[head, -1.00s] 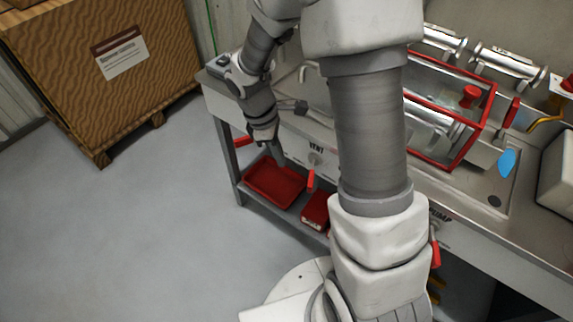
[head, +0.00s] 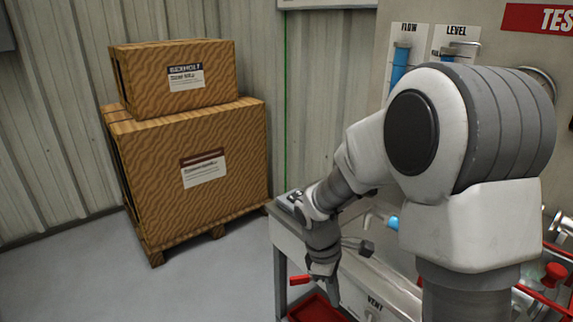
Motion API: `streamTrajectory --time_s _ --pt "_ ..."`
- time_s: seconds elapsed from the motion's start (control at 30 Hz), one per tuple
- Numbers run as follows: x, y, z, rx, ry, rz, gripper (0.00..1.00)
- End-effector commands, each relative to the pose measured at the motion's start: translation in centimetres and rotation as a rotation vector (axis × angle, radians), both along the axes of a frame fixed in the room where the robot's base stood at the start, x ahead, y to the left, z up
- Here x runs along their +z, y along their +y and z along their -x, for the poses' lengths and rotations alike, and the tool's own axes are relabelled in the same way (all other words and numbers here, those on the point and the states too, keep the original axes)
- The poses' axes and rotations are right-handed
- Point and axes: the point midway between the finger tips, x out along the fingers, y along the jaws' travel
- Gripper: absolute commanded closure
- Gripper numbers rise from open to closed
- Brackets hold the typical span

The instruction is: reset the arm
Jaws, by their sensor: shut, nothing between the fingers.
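My grey and white arm reaches from the right side of the head view across the left end of the metal bench (head: 288,238). My gripper (head: 333,297) hangs down at the bench's front edge, left of the VENT label (head: 375,304). It is shut and holds nothing. My upper arm covers much of the bench top and part of the wall behind it.
A red tray (head: 316,308) sits low under the bench. A red lever (head: 299,281) is just left of my gripper. Two stacked crates, a small one (head: 215,92) on a large one (head: 230,205), stand left on a pallet. Grey floor is clear between.

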Motion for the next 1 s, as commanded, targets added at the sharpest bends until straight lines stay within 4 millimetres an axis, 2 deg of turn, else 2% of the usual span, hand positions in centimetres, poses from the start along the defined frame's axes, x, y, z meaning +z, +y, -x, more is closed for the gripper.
streamTrajectory --time_s 0.03,0.17,0.3,0.5,0.8,1.0 --pt "1.6 -0.2 0.2 -0.03 -0.026 0.0 1.0" --pt "5.8 -0.6 1.2 -0.15 -0.113 -0.011 1.0" --pt "10.4 -1.1 3.0 -0.302 -0.214 -0.038 1.0" --pt "15.9 -1.5 5.9 -0.514 -0.35 -0.102 1.0" --pt "22.3 -1.6 11.1 -0.825 -0.526 -0.252 1.0" --pt "24.7 -1.4 13.9 -0.986 -0.604 -0.363 1.0"
